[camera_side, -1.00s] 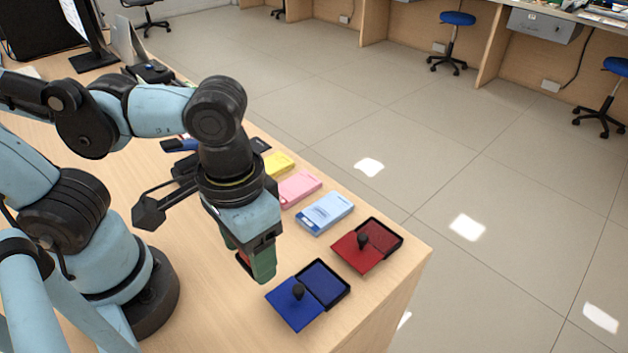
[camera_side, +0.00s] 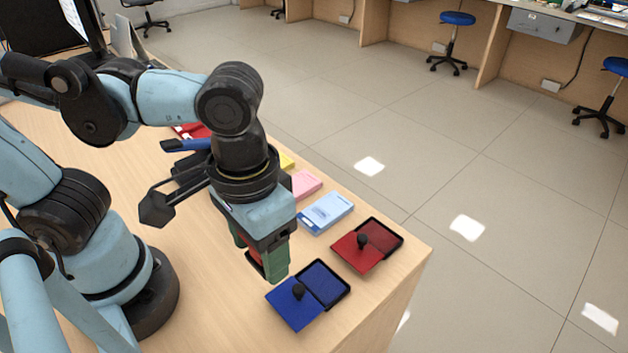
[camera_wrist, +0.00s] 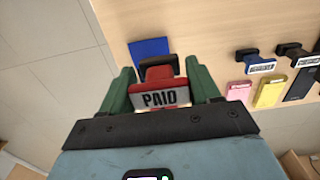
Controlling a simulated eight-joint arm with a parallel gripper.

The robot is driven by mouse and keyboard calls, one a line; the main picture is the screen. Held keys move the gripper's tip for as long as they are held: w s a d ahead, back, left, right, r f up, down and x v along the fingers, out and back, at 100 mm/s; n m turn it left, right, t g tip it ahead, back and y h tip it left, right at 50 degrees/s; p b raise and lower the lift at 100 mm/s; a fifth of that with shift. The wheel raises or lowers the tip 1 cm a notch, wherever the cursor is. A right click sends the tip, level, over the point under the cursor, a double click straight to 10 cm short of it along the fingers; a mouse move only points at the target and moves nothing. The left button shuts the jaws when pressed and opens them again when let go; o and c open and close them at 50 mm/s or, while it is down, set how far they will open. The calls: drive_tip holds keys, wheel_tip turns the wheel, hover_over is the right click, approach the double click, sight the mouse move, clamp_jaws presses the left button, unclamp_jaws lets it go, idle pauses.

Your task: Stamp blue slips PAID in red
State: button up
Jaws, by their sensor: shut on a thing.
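My gripper (camera_side: 266,264) is shut on the PAID stamp (camera_wrist: 160,96), a red and black stamp with a grey label, between its green fingers. A little of the stamp's red shows in the side view. The gripper is above the counter, left of the ink pads. The light blue slips (camera_side: 326,212) lie behind and to the right of it. The open red ink pad (camera_side: 381,237) is at the counter's right corner, beside a red plate with a black knob. The stamp's underside is hidden.
A blue ink pad (camera_side: 324,282) with a knobbed blue plate lies just right of my gripper. Pink slips (camera_side: 304,183) and yellow slips (camera_wrist: 270,92) lie farther back. Other stamps (camera_wrist: 261,67) stand near them. The counter's right edge drops to the floor.

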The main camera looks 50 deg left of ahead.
drive_tip(key=w+d, duration=0.3)
drive_tip(key=w, duration=0.9)
drive_tip(key=shift+w+a+f, duration=0.15)
drive_tip(key=shift+w+f, duration=2.25)
drive_tip(key=shift+w, duration=0.25)
drive_tip(key=shift+w+a+f, duration=0.1)
drive_tip(key=shift+w+f, duration=2.25)
drive_tip(key=shift+w, duration=0.25)
drive_tip(key=shift+f, duration=0.6)
wheel_tip(320, 180, up, 6)
drive_tip(key=s+a+r, duration=0.1)
drive_tip(key=a, duration=1)
drive_tip(key=shift+s+f, duration=0.2)
drive_tip(key=shift+f, duration=2.55)
